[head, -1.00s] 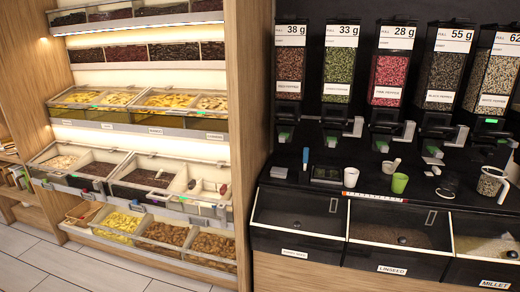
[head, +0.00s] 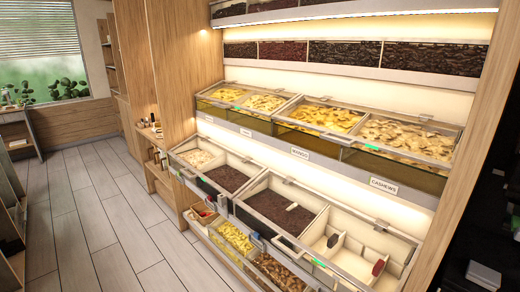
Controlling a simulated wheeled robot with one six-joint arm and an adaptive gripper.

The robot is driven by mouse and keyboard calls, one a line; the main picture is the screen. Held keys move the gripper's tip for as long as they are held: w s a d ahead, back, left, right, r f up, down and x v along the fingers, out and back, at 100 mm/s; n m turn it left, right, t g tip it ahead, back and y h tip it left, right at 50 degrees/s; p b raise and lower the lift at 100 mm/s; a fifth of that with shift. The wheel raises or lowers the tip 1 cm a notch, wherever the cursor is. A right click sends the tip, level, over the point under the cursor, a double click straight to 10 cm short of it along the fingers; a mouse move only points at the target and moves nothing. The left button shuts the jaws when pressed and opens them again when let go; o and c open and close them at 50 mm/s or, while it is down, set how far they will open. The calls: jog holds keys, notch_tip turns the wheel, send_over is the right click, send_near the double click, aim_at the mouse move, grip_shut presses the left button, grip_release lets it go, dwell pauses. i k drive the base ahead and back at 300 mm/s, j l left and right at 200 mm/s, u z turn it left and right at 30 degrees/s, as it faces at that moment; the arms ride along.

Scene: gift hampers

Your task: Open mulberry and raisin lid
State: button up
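No label reading mulberry or raisin is legible, so I cannot tell which lid is meant. In the head view, a lower shelf row has a bin of dark contents (head: 228,178) and a larger bin of dark contents (head: 282,213) to its right. A pale bin (head: 345,252) at the right end of that row holds little and has a dark-tipped object (head: 378,267) in it. Whether clear lids cover these bins is hard to tell. My gripper is not in view.
Above is a lidded row with yellow contents and labels for mango (head: 300,153) and cashews (head: 384,186). Bottom bins (head: 235,238) sit below. A wooden side panel (head: 450,150) bounds the shelf on the right. Open tiled floor (head: 90,215) lies left.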

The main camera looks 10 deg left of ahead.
aim_at(203, 178)
jog(key=i+j+u, duration=0.2)
jog(key=i+u, duration=0.6)
jog(key=i, duration=0.15)
jog(key=i+u, duration=0.4)
jog(key=i+j+z, duration=0.35)
jog(key=i, duration=0.3)
jog(key=i+j+z, duration=0.4)
jog(key=i, duration=0.25)
jog(key=i+j+z, duration=0.35)
jog(key=i+j, duration=0.15)
jog(key=j, duration=0.3)
